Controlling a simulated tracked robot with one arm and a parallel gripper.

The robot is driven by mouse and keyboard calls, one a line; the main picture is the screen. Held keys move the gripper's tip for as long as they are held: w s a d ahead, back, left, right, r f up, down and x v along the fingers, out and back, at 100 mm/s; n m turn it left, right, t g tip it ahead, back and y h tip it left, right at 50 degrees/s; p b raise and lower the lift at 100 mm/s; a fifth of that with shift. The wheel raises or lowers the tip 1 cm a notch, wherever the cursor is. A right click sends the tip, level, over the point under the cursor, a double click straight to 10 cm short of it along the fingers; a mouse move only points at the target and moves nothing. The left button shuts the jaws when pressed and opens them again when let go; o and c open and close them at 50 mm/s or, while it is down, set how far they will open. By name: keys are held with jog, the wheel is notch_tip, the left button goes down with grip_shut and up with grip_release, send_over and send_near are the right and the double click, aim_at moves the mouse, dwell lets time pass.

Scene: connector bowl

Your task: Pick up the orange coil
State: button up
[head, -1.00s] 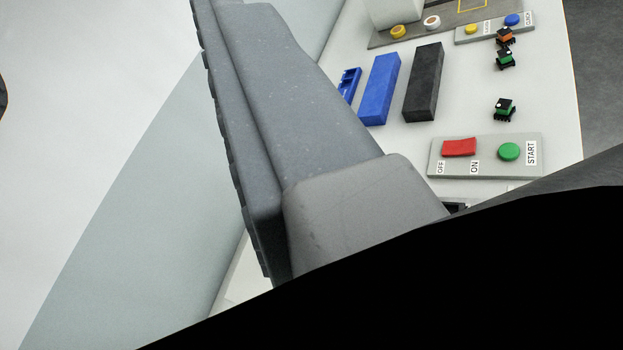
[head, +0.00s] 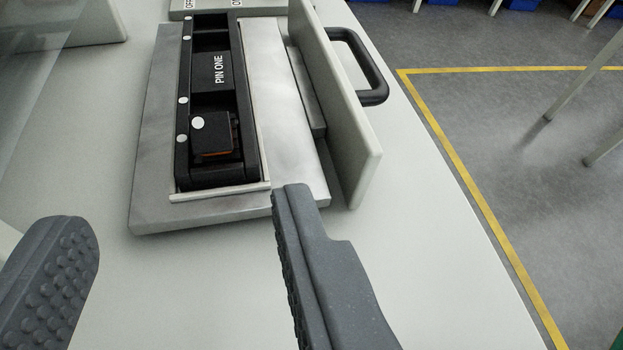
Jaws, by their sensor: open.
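An orange coil (head: 214,139) with a black top and a white dot sits in the near end of a long black slot holder (head: 184,150) marked "PIN ONE". Only part of its orange winding shows. My gripper (head: 178,212) is open and empty. Its left finger is at the lower left and its right finger is near the front right corner of the metal plate. The coil lies beyond the fingertips, between their lines. Nothing hides its top.
The holder is on a grey metal plate (head: 155,190) on a white table (head: 190,290). An upright grey panel (head: 340,110) with a black handle (head: 372,75) stands right of it. The table's right edge drops to a grey floor. Bare table lies in front of the plate.

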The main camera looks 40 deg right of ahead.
aim_at(208, 116)
jog(key=b+x, duration=0.2)
jog(key=x, duration=0.6)
jog(key=b+x, duration=0.1)
jog(key=x, duration=0.1)
jog(key=f+b+x, duration=0.1)
jog(key=x, duration=0.1)
jog(key=shift+d+f, duration=0.1)
jog(key=shift+w+d+f, duration=0.1)
jog(key=shift+w+d, duration=0.05)
jog(key=shift+w, duration=0.2)
jog(key=c, duration=1)
jog(key=shift+r, duration=0.2)
